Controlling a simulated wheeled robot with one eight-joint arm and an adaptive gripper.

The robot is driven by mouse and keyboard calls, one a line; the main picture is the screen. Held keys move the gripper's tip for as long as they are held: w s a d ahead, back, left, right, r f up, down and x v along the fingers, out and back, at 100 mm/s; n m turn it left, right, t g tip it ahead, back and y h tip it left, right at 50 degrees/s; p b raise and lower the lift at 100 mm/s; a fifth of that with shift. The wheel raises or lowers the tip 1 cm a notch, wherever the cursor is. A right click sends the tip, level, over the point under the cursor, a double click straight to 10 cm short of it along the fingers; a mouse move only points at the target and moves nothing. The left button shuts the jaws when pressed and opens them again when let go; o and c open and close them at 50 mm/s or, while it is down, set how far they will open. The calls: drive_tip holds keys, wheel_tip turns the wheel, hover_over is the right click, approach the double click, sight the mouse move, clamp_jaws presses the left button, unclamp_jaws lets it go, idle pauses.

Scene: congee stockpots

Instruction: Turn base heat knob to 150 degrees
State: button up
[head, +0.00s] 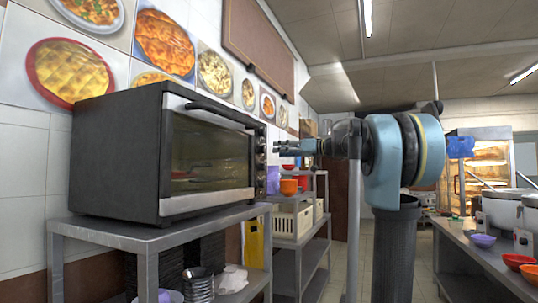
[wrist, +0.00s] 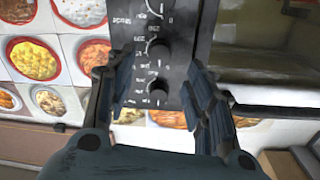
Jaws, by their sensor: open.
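The black toaster oven (head: 120,155) stands on a metal table, its glass door closed. Its control panel shows edge-on in the head view (head: 261,150). In the wrist view the panel carries a column of dark round knobs, among them a middle knob (wrist: 158,49) and a lower knob (wrist: 158,90). The white print appears upside down, and I cannot tell which knob is base heat. My gripper (wrist: 162,72) is open, its fingers on either side of the panel's image and nothing held. In the head view my gripper (head: 279,146) points at the panel, close to it; contact cannot be told.
The oven's door handle (head: 215,112) runs along the door's top, beside the panel. A counter with pots (head: 503,207) and bowls is at the right. The floor between is clear.

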sight(265, 150)
drive_tip(key=shift+x, duration=3.35)
drive_tip(key=shift+d, duration=0.1)
drive_tip(key=c, duration=1.1)
